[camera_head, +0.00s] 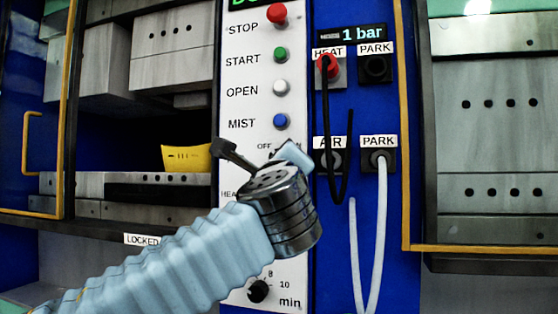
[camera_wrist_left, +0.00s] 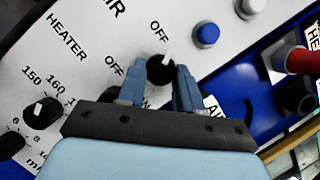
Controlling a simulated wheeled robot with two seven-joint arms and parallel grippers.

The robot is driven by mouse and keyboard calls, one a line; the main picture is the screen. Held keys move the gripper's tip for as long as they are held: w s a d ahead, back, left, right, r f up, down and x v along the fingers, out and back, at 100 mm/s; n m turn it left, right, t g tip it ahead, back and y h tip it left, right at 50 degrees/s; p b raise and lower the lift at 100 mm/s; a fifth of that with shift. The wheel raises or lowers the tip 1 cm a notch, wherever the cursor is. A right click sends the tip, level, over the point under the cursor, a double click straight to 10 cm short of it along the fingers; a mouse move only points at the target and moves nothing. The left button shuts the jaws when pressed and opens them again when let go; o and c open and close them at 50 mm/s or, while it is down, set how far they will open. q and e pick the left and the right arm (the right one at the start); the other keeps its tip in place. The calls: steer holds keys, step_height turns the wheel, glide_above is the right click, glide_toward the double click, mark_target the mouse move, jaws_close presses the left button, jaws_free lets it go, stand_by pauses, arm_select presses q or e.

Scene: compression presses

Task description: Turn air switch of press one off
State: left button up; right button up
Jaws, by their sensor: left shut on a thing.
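The air switch (camera_wrist_left: 160,70) is a black round knob with a white mark on the white control panel (camera_wrist_left: 85,50). In the head view my left gripper (camera_head: 268,155) reaches the panel from the lower left and hides the knob. My right gripper is in neither view.
Above the switch are the red STOP button (camera_head: 277,14), green START button (camera_head: 281,55), white OPEN button (camera_head: 281,87) and blue MIST button (camera_head: 281,121). The heater dial (camera_wrist_left: 42,112) is nearby. Hoses (camera_head: 375,235) hang on the right, beside the press frame (camera_head: 403,130).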

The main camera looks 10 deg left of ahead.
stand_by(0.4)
arm_select(q)
steer(key=o, duration=1)
steer(key=shift+o, duration=0.2)
steer(key=shift+s, duration=0.1)
steer(key=b+v, duration=0.2)
steer(key=v, duration=1.1)
steer(key=shift+s+b, duration=0.3)
steer(key=shift+d+f, duration=0.1)
